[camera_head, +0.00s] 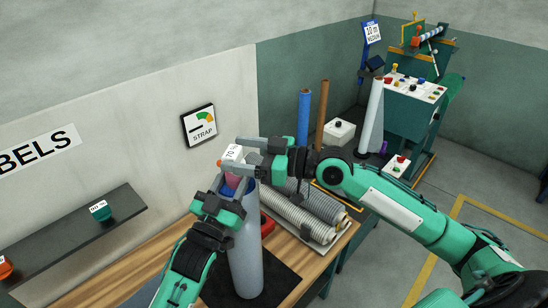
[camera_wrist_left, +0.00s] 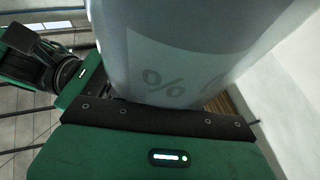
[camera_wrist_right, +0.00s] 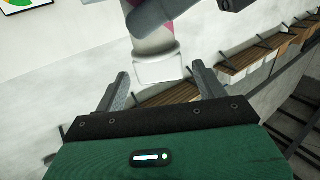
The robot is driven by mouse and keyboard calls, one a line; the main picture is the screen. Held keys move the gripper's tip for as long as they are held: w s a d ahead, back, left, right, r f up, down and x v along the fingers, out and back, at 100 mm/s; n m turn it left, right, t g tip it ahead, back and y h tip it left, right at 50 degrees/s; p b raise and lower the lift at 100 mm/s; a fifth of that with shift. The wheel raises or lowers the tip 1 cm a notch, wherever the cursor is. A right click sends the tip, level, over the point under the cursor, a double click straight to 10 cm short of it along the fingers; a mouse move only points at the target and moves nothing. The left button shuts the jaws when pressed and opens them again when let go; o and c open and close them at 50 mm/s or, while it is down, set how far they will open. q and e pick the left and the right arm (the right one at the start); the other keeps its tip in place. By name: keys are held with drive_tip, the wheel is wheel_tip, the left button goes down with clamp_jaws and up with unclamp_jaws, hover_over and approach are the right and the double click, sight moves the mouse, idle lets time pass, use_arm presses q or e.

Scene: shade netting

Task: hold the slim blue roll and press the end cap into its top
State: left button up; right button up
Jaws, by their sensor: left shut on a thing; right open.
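A pale grey-blue roll (camera_head: 246,262) stands upright on a dark mat. My left gripper (camera_head: 232,188) is shut on its upper part; in the left wrist view the roll (camera_wrist_left: 170,50), with a "%" print, fills the space at the jaws. Above those jaws a pinkish part shows, topped by a white piece (camera_head: 233,153) with dark print. I cannot tell surely whether this is the end cap, or how deep it sits. My right gripper (camera_head: 240,154) is open around the white piece. The right wrist view shows the white piece (camera_wrist_right: 158,68) between its spread fingers, apparently touching neither.
The wooden bench (camera_head: 130,275) carries the dark mat (camera_head: 280,285) and ribbed grey rolls (camera_head: 310,215) at right. A blue roll (camera_head: 303,118) and a brown roll (camera_head: 322,115) stand behind. A dark wall shelf (camera_head: 75,240) is at left. A machine (camera_head: 410,115) stands back right.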

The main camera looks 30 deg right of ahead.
drive_tip(key=v, duration=0.8)
drive_tip(key=shift+s+d, duration=0.1)
drive_tip(key=shift+d, duration=0.05)
use_arm(q)
drive_tip(key=o, duration=1.4)
drive_tip(key=v, duration=0.9)
drive_tip(key=shift+w+a+f, duration=0.15)
drive_tip(key=shift+a+f, duration=0.05)
drive_tip(key=shift+a, duration=0.1)
drive_tip(key=w+a+f+n+y, duration=0.1)
drive_tip(key=w+a+f+y, duration=0.1)
drive_tip(key=w+a+f, duration=0.2)
drive_tip(key=w+a+f+n+t+y, duration=0.1)
drive_tip(key=w+a+f+n+y, duration=0.1)
drive_tip(key=w+a+f, duration=0.3)
drive_tip(key=w+a+f+n+y, duration=0.1)
drive_tip(key=w+a+f+y, duration=0.3)
drive_tip(key=a+f, duration=0.3)
drive_tip(key=shift+w+a+t, duration=0.3)
drive_tip(key=shift+t, duration=0.1)
